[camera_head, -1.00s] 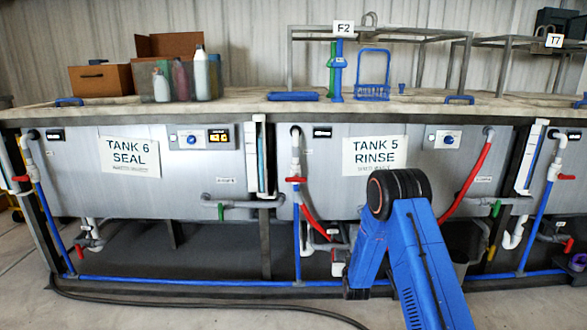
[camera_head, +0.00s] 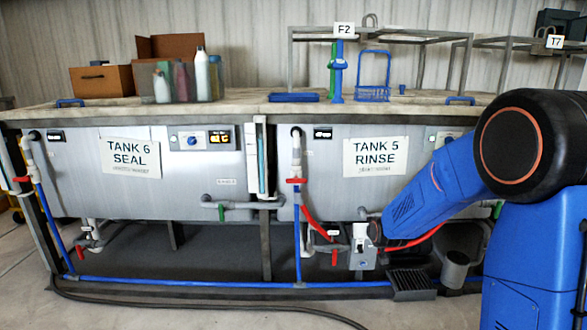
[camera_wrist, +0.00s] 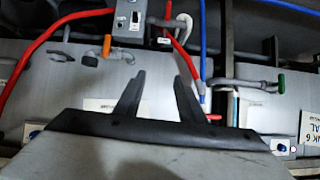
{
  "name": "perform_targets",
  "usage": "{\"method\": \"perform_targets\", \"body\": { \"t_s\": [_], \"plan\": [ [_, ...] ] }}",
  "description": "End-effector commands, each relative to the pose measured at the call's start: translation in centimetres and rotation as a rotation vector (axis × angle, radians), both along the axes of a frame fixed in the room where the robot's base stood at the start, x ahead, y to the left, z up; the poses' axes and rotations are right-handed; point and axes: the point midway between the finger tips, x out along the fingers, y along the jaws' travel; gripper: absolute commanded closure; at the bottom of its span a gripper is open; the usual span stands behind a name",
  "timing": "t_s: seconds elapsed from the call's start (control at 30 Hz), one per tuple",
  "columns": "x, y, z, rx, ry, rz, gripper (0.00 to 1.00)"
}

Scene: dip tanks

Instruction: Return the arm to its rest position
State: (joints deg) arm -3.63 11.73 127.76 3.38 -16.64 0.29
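My arm (camera_head: 435,190) is blue with a black joint and stands at the right in the head view, in front of the tank 5 front panel. Its far end reaches down and left toward the pipes below the tank 5 sign. My gripper cannot be made out in the head view. In the wrist view my gripper (camera_wrist: 160,82) shows two dark fingers set apart, with nothing between them. Beyond the fingers are the tank panel and pipes, seen upside down.
The tank 6 panel (camera_head: 85,190) and tank 5 panel (camera_head: 325,190) stand under a pale bench top (camera_head: 230,107). Red and blue hoses, valves and a blue floor pipe (camera_head: 200,283) run below. A black hose (camera_head: 200,303) lies on the floor in front.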

Motion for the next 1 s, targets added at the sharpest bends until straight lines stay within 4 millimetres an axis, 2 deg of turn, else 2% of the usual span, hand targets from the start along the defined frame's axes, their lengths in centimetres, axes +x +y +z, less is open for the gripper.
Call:
{"method": "perform_targets", "body": {
  "t_s": [0.03, 0.2, 0.5, 0.8, 1.0],
  "plan": [
    [-1.3, -0.2, 1.2, 0.000, 0.012, 0.001, 0.64],
    [-6.0, -0.7, 3.9, -0.003, 0.076, 0.003, 0.64],
    [-15.2, -1.6, 7.5, -0.012, 0.190, 0.009, 0.64],
    [-25.3, -2.5, 9.6, -0.022, 0.305, 0.010, 0.64],
    [-32.3, -3.0, 10.2, -0.029, 0.382, 0.010, 0.64]
  ]
}}
